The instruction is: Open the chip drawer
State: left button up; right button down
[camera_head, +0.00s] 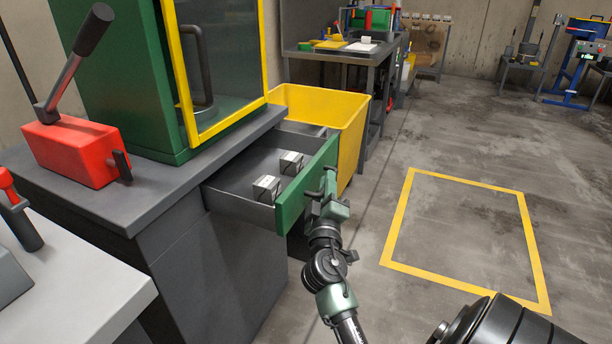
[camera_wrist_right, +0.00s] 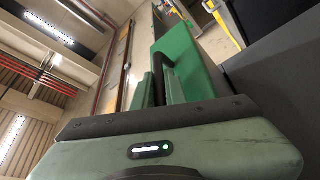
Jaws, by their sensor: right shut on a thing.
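The chip drawer (camera_head: 306,188) has a green front and a grey tray, and it stands pulled out from the grey cabinet (camera_head: 215,265). Two small light blocks (camera_head: 291,161) (camera_head: 267,188) lie inside it. My right gripper (camera_head: 327,186) is at the outer face of the drawer front, shut on its dark handle. In the right wrist view the dark handle (camera_wrist_right: 167,72) runs between the two green fingers, close against the green drawer front (camera_wrist_right: 188,58). My left gripper is not in view.
A yellow bin (camera_head: 345,130) stands just behind the drawer. A green machine with a yellow-framed door (camera_head: 230,60) and a red lever box (camera_head: 75,152) sit on the cabinet top. The floor inside the yellow outline (camera_head: 465,235) is clear.

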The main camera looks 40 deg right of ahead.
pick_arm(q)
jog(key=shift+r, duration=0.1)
pick_arm(e)
jog(key=shift+s+d+f, duration=0.1)
jog(key=shift+s+d, duration=0.1)
jog(key=shift+s, duration=0.4)
jog(key=shift+s+d, duration=0.2)
jog(key=shift+s, duration=0.35)
jog(key=c, duration=1.7)
grip_release()
